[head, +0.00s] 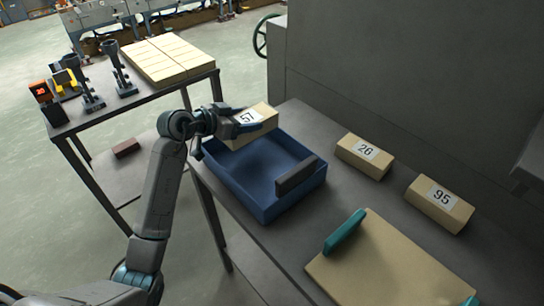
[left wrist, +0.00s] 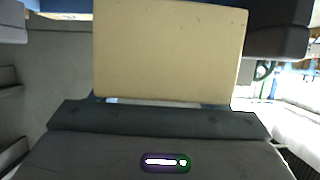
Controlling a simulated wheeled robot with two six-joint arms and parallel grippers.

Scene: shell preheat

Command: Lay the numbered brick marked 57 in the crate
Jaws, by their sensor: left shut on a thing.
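The tan brick marked 57 (head: 265,115) is held by my left gripper (head: 242,122) above the far left part of the blue crate (head: 264,211). The brick also fills the upper middle of the left wrist view (left wrist: 170,50), close to the gripper body. The left gripper is shut on it. The crate stands on the grey table, with a dark block-like piece (head: 297,175) at its right wall. The visible part of the crate's floor is bare; the brick and gripper hide its far corner. My right gripper does not show.
Bricks marked 26 (head: 365,156) and 95 (head: 440,203) lie on the table right of the crate. A tan board (head: 385,265) with teal handles lies in front. A side table (head: 150,90) at the left bears pale bricks and tools. A grey wall rises behind.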

